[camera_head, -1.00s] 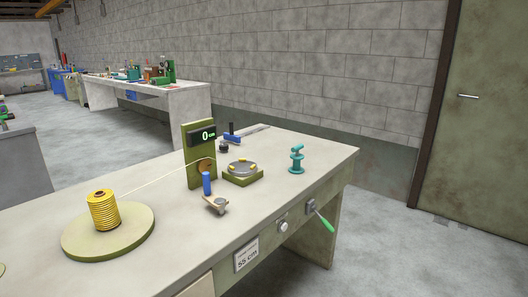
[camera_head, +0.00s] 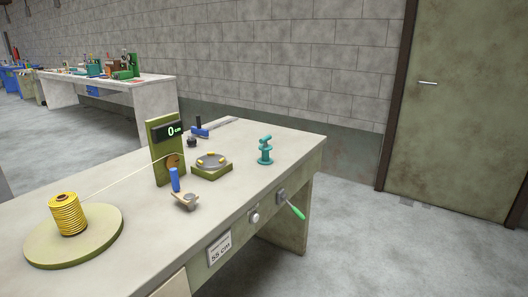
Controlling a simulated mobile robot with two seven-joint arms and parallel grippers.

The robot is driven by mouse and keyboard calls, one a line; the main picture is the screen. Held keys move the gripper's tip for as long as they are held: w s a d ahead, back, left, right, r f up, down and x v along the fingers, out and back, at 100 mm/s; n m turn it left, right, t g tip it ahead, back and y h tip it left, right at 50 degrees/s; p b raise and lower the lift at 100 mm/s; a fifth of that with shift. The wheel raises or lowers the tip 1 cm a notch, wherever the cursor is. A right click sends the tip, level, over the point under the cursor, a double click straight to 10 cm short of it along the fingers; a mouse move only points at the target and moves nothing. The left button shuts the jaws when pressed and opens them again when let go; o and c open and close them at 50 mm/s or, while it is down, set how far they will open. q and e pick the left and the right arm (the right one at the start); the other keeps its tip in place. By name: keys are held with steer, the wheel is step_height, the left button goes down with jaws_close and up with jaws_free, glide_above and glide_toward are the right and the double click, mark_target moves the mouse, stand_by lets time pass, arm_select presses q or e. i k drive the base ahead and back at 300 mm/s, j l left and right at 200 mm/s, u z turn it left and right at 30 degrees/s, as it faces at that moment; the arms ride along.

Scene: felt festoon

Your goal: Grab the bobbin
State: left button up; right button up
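A spool wound with yellow cord (camera_head: 67,214), the thing here that looks most like a bobbin, stands upright on a round olive disc (camera_head: 100,232) at the left of the bench. A pale strand runs from it up to the right, to an olive post (camera_head: 160,135) with a display reading 0 cm. A small teal stand-like piece (camera_head: 265,151) is at the bench's right; I cannot tell exactly what it is. Neither of my grippers is in view.
The bench (camera_head: 120,195) also bears a blue upright cylinder (camera_head: 175,180), a small wooden piece (camera_head: 185,201) and a square olive block with a grey round top (camera_head: 211,163). A green-handled lever (camera_head: 296,211) and a "55 cm" label (camera_head: 220,248) are on its front.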

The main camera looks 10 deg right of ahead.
mark_target(265, 160)
steer(key=i+l, duration=0.3)
steer(key=l, duration=0.15)
steer(key=i+l, duration=0.3)
steer(key=l, duration=0.15)
steer(key=i+l, duration=0.3)
steer(key=l, duration=0.15)
